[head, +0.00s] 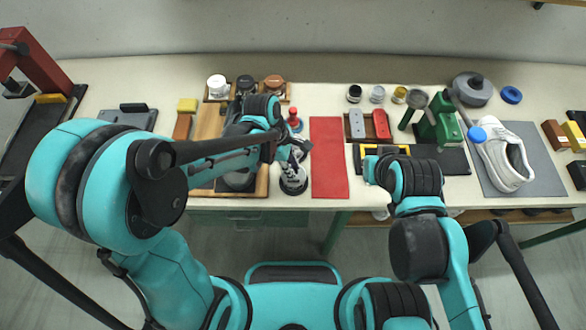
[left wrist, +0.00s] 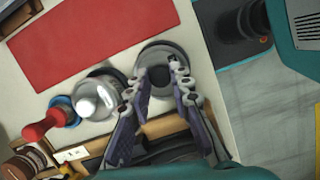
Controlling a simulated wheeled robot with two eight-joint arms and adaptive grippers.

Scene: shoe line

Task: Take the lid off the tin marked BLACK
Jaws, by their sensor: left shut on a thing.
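A round dark-lidded tin (head: 293,186) stands near the table's front edge, left of the red mat; it also shows in the left wrist view (left wrist: 178,52). My left gripper (head: 291,158) is right over it. In the left wrist view its fingers (left wrist: 158,80) are shut on a dark part at the middle of the tin's top. I cannot read a BLACK mark on it, nor tell whether its lid is apart from it.
A silver-topped container (left wrist: 92,98) and a red-knobbed tool (head: 293,118) stand close behind the tin. The red mat (head: 328,158) is clear. A white shoe (head: 503,158) lies on a grey mat at the right. A wooden board (head: 208,122) lies at the left.

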